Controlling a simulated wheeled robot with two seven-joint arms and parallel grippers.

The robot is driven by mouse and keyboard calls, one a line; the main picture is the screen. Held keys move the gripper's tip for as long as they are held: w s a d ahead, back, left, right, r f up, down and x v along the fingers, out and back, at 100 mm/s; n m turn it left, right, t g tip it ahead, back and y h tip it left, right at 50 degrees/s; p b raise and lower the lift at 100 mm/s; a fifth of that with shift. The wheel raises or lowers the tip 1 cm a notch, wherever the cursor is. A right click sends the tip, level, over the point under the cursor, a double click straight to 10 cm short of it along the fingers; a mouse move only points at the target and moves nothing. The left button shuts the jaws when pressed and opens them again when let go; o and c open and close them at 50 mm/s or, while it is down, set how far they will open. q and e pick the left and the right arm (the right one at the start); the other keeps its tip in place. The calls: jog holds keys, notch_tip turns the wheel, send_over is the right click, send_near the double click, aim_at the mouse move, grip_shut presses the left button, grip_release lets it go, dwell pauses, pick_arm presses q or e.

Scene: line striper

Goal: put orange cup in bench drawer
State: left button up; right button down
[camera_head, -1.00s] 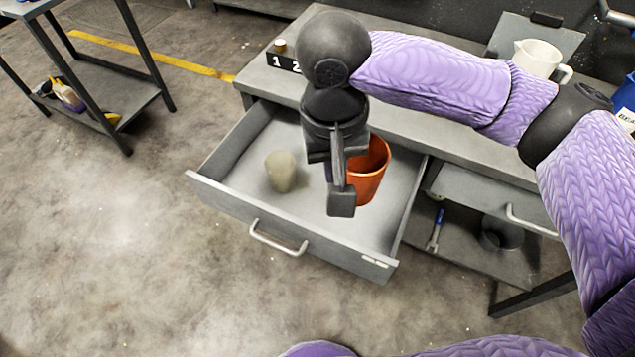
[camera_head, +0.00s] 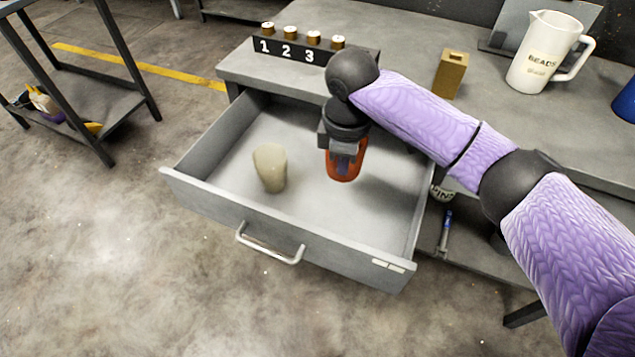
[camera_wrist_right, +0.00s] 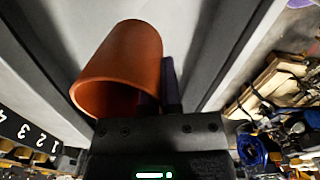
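The orange cup (camera_head: 345,163) is upright inside the open grey bench drawer (camera_head: 335,257), right of the drawer's middle. My right gripper (camera_head: 343,155) comes down from above and is shut on the cup's rim. In the right wrist view the orange cup (camera_wrist_right: 122,68) fills the upper left, with one dark finger at its mouth and the other outside its wall. The gripper hides part of the cup in the head view. I cannot tell whether its base touches the drawer floor. My left gripper is not in view.
A beige cup (camera_head: 270,167) stands in the drawer's left part. On the bench are a numbered block (camera_head: 305,50), a brass-coloured box (camera_head: 450,74) and a white pitcher (camera_head: 546,52). The drawer floor between and in front of the cups is clear.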

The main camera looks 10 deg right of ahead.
jog(key=shift+n, duration=0.5)
jog(key=f+b, duration=0.3)
jog(key=f, duration=0.3)
jog(key=f+b, duration=0.3)
jog(key=f, duration=0.3)
jog(key=shift+s+d+f, duration=0.2)
jog(key=shift+f, duration=0.05)
jog(key=shift+r, duration=0.2)
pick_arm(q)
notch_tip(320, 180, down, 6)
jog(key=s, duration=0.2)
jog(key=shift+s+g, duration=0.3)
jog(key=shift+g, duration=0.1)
pick_arm(e)
jog(key=shift+f, duration=0.1)
jog(key=c, duration=0.8)
grip_release()
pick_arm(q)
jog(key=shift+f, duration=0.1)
